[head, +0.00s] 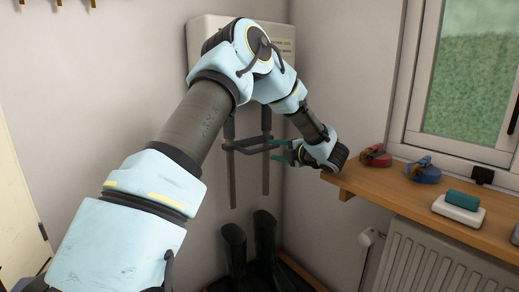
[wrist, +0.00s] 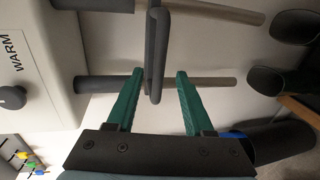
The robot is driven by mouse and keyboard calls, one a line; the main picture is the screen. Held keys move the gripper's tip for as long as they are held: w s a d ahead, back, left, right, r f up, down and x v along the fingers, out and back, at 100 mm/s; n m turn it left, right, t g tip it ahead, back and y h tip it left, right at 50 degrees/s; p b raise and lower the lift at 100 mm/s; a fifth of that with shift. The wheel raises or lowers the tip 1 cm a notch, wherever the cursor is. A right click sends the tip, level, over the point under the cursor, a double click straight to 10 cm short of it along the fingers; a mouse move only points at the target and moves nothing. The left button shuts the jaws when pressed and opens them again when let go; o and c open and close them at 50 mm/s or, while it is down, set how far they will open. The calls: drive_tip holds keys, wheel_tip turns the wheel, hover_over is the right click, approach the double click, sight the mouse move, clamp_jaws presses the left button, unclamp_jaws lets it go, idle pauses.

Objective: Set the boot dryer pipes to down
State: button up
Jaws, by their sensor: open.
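The boot dryer is a white box (head: 283,48) on the wall, largely hidden by my arm in the head view. Two grey pipes (head: 232,180) run downward from it, joined by a dark crossbar (head: 250,148). In the turned wrist view the pipes (wrist: 205,83) run from the box (wrist: 40,60) towards the boots. The crossbar (wrist: 158,50) lies between the green fingers of my gripper (wrist: 159,72), with a gap to each fingertip. My gripper (head: 276,152) is open, at the right end of the crossbar in the head view.
Black boots (head: 264,240) stand on the floor below the pipes. A wooden shelf (head: 395,185) close to my wrist holds a red item (head: 375,156), a blue item (head: 424,171) and a white box with a teal top (head: 459,206). A radiator (head: 430,255) is under it.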

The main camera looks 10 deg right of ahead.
drive_tip(key=p+x, duration=0.2)
drive_tip(key=x, duration=0.7)
drive_tip(key=shift+w+a, duration=0.1)
drive_tip(key=shift+w, duration=0.05)
clamp_jaws()
idle(1.1)
